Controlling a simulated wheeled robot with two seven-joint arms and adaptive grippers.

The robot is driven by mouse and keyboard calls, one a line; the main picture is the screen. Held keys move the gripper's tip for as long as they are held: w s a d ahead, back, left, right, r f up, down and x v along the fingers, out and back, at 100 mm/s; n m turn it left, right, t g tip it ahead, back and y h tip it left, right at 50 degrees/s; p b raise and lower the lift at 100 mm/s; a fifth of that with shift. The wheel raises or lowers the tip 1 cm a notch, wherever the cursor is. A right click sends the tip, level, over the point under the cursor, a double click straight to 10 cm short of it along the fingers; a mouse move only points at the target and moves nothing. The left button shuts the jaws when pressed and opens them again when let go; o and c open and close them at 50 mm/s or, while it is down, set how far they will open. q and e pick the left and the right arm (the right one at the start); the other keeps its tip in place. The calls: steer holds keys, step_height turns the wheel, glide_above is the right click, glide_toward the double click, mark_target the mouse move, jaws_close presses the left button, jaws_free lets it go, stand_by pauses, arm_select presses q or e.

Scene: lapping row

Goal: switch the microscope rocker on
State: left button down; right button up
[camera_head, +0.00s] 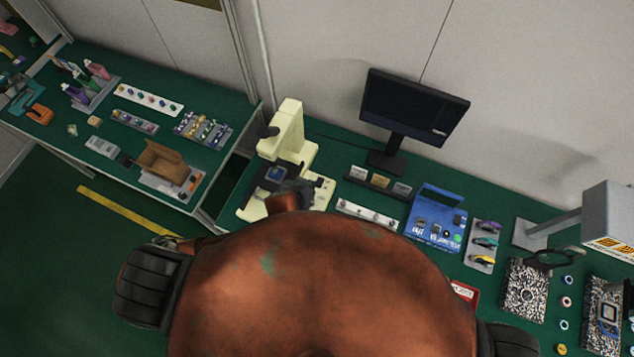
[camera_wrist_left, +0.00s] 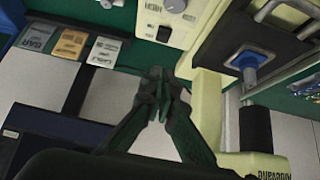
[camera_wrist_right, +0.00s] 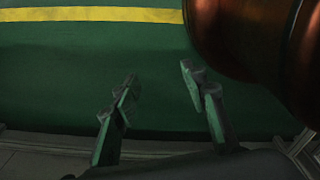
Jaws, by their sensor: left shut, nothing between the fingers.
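The cream microscope (camera_head: 289,128) stands on the green bench left of the monitor. I cannot tell the rocker's position. My left gripper (camera_head: 299,190) is at the microscope's right side, partly hidden by my arm in the head view. In the left wrist view the left gripper (camera_wrist_left: 158,80) is shut and empty, its tips a little below the rocker in the picture. My right gripper (camera_wrist_right: 160,90) is open and empty above the green floor.
The monitor (camera_head: 415,105) stands behind. Small labelled boxes (camera_head: 379,182), a white strip (camera_head: 366,213) and a blue case (camera_head: 437,219) lie right of the microscope. The microscope stage (camera_head: 272,176) is close to the left gripper. A cardboard box (camera_head: 160,160) sits on the left bench.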

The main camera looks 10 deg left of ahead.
arm_select(q)
glide_above(319, 183)
steer(key=s, duration=0.3)
steer(key=f, duration=0.6)
steer(key=shift+a, duration=0.4)
steer(key=f, duration=0.2)
steer(key=w+f, duration=0.1)
steer(key=f, duration=0.1)
steer(key=shift+d+f, duration=0.1)
steer(key=shift+f, duration=0.85)
arm_select(e)
steer(key=shift+w+r, duration=0.15)
steer(key=shift+w, duration=0.4)
steer(key=shift+w, duration=0.1)
arm_select(q)
steer(key=shift+s+d, duration=0.1)
